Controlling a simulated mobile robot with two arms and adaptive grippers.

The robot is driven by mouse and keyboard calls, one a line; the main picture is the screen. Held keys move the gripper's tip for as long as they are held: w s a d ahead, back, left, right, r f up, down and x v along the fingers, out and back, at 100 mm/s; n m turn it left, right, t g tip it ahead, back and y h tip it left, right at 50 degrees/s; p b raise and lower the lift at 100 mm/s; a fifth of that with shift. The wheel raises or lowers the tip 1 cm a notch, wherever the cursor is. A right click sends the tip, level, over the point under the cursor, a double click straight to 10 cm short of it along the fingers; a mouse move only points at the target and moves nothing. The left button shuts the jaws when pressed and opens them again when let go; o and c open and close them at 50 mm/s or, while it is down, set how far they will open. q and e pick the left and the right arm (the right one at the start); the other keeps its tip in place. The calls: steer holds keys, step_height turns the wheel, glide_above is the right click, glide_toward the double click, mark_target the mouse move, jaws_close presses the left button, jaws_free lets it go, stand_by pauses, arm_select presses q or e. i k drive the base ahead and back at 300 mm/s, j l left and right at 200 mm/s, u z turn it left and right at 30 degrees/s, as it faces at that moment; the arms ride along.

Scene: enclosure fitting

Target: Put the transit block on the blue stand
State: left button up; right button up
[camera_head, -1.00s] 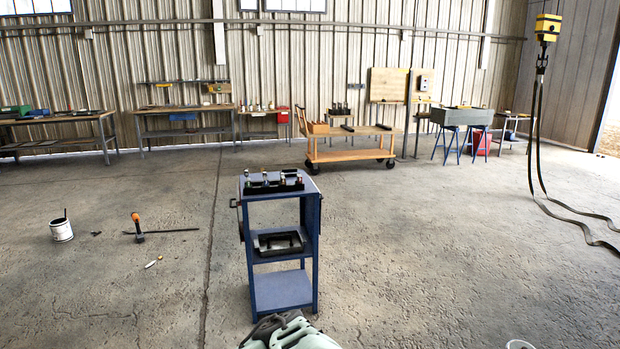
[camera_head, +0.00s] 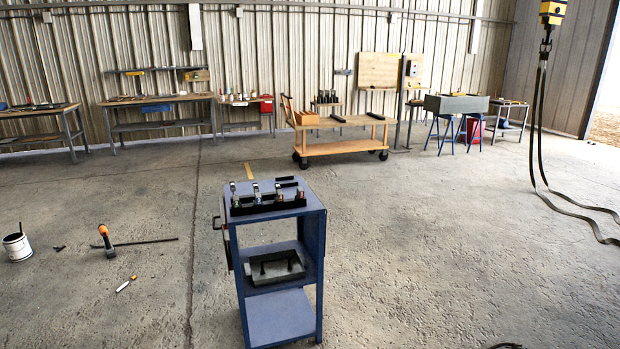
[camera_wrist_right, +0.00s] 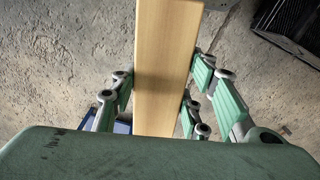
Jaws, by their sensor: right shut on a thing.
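My right gripper (camera_wrist_right: 163,82) shows in the right wrist view, shut on a long, pale wooden block (camera_wrist_right: 166,40), which I take to be the transit block. Its green fingers press on both long sides, and the block's near end is hidden behind the green gripper body. Neither gripper is visible in the head view. A blue stand with shelves (camera_head: 280,316) is at the centre of the head view. A small blue patch (camera_wrist_right: 122,127) shows beside the fingers in the wrist view; I cannot tell what it belongs to.
The stand's top carries a black rack (camera_head: 268,202) with several small parts; a dark tray (camera_head: 275,270) sits on its middle shelf. A paint tin (camera_head: 17,247) and a hammer (camera_head: 106,241) are on the floor at left. A black crate (camera_wrist_right: 292,28) shows in the wrist view.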

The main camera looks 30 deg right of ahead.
mark_target(247, 189)
steer(key=i+z, duration=0.2)
steer(key=i, duration=0.75)
steer(key=i+z, duration=0.15)
steer(key=i, duration=0.8)
